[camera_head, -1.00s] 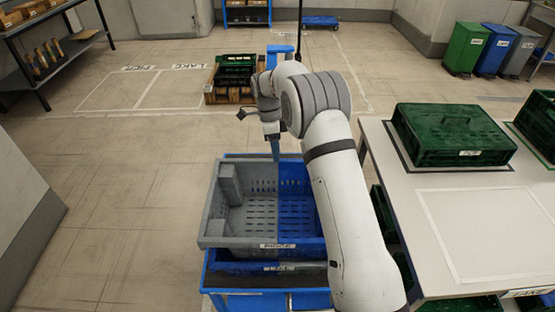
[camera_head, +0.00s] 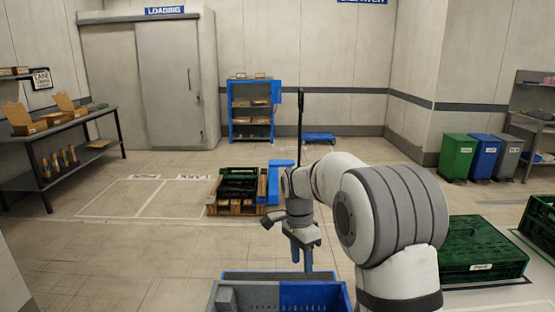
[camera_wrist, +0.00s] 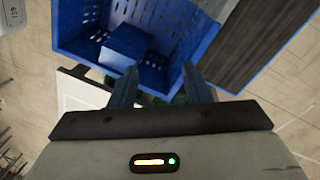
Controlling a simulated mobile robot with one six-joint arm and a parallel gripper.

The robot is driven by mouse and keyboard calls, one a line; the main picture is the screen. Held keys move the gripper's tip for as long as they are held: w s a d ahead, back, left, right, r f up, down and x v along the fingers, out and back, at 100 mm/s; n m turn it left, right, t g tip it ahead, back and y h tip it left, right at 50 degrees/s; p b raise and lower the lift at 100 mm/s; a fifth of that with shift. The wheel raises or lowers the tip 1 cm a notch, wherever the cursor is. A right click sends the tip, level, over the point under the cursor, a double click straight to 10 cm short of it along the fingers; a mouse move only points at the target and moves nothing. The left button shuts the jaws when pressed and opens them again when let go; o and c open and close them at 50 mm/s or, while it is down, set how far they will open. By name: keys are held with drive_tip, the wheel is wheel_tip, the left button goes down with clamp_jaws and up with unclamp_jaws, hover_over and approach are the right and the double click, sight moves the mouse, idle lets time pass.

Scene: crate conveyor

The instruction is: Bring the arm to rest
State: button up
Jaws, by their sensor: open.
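My arm reaches forward from the lower right of the head view, bent at the elbow. My gripper (camera_head: 302,262) hangs down with empty jaws, above and beyond the crate at the bottom edge. In the wrist view my gripper's two fingers (camera_wrist: 160,86) stand apart with nothing between them. The crate (camera_head: 282,297) looks grey on its left and blue on its right, and the bottom edge cuts it off. The wrist view shows a blue slotted crate (camera_wrist: 72,40) with a blue block (camera_wrist: 124,46) inside, beyond the fingers.
A closed green crate (camera_head: 480,250) sits at the right. A pallet (camera_head: 225,208) with dark crates stands on the floor ahead. A blue shelf (camera_head: 250,112), several bins (camera_head: 485,158) and a workbench (camera_head: 60,150) line the room. The left floor is clear.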

drive_tip(key=s+d+r+n+t, duration=0.1)
drive_tip(key=s+d+r+n, duration=0.35)
drive_tip(key=s, duration=0.45)
drive_tip(key=s+d+n+t, duration=0.1)
drive_tip(key=s+n, duration=0.3)
drive_tip(key=s, duration=0.5)
drive_tip(key=s+d+n+t, duration=0.2)
drive_tip(key=s+d+n, duration=0.1)
drive_tip(key=s, duration=0.6)
drive_tip(key=shift+d+f+n+y, duration=0.15)
drive_tip(key=shift+d+n+y, duration=0.1)
drive_tip(key=shift+n+y, duration=0.15)
drive_tip(key=shift+s, duration=0.1)
